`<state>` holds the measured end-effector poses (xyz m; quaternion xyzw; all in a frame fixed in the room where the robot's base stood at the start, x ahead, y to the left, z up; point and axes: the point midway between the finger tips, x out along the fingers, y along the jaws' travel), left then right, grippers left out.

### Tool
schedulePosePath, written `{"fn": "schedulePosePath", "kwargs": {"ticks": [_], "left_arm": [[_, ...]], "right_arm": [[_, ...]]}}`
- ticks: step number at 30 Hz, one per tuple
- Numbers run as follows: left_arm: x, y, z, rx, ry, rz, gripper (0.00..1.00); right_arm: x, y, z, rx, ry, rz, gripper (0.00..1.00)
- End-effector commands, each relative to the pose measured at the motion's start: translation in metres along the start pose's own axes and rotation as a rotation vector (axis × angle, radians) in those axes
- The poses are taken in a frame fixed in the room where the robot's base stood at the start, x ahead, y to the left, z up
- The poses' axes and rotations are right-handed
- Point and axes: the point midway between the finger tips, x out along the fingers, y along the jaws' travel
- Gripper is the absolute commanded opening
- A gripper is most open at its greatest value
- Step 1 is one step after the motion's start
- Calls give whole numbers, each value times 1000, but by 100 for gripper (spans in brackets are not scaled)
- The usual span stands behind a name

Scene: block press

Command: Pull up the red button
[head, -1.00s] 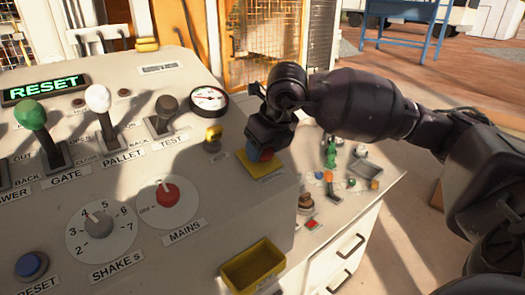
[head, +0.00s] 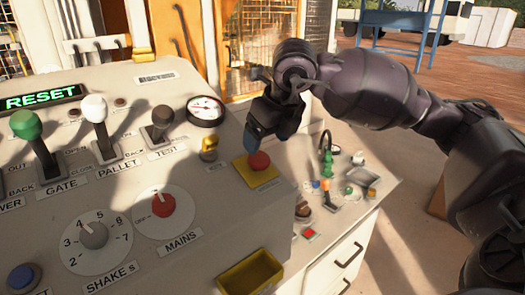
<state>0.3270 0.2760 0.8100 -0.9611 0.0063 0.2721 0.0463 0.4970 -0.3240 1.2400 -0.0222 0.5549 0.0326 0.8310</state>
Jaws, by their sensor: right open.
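The red button (head: 260,161) is a round red mushroom head on a yellow square plate (head: 244,172) at the right end of the slanted grey control panel. My left gripper is not in view.
The panel also holds a yellow-topped switch (head: 209,148), a gauge (head: 206,110), a red MAINS knob (head: 163,204) and several levers. A yellow bin (head: 250,276) hangs on the panel's front. A lower cabinet top (head: 352,215) with small items stands at right.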

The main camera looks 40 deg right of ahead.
Motion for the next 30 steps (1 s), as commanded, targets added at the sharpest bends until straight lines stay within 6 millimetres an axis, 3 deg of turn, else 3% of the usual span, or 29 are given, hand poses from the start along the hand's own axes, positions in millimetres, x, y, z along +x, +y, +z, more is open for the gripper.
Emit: {"fn": "schedulePosePath", "kwargs": {"ticks": [3,10,30], "left_arm": [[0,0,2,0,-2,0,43],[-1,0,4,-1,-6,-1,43],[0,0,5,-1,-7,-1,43]], "right_arm": [[-21,0,0,1,-3,-2,78],[-45,0,0,0,-1,-1,78],[-49,0,0,1,0,0,78]]}}
